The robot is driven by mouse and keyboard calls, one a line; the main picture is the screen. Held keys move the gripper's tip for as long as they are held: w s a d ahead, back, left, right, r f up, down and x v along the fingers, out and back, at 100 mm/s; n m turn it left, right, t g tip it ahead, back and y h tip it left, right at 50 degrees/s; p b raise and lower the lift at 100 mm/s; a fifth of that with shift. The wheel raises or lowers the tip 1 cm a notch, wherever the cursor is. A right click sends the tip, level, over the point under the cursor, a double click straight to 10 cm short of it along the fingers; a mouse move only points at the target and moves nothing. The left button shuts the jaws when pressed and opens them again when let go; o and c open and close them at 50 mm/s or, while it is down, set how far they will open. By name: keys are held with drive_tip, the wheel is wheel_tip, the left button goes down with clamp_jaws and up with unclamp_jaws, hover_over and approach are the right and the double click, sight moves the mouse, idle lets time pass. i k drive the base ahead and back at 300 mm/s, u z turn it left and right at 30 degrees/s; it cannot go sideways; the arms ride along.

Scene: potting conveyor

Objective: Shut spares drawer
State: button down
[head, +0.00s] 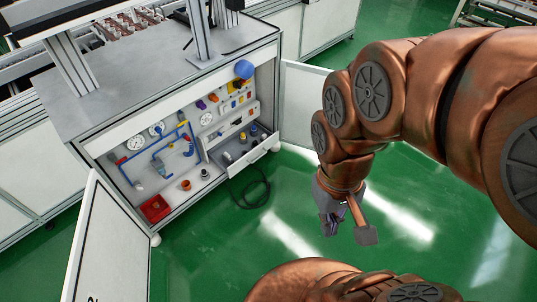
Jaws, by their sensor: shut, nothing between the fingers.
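The spares drawer (262,156) is in the right part of the open cabinet (130,148) in the head view. It stands pulled out, its pale front forward of the shelf, with several small dark and metallic parts inside. My gripper (347,228) hangs over the green floor to the right of the drawer, apart from it. It is shut and empty, pointing down.
The left cabinet door (108,245) and right cabinet door (303,100) stand open. A red tray (155,208) sits at the cabinet's lower left. A dark coiled hose (250,188) lies below the drawer. Floor between drawer and gripper is clear.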

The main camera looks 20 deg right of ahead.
sight(243, 153)
drive_tip(key=u, duration=0.65)
drive_tip(key=i, duration=1.65)
drive_tip(key=z, duration=0.7)
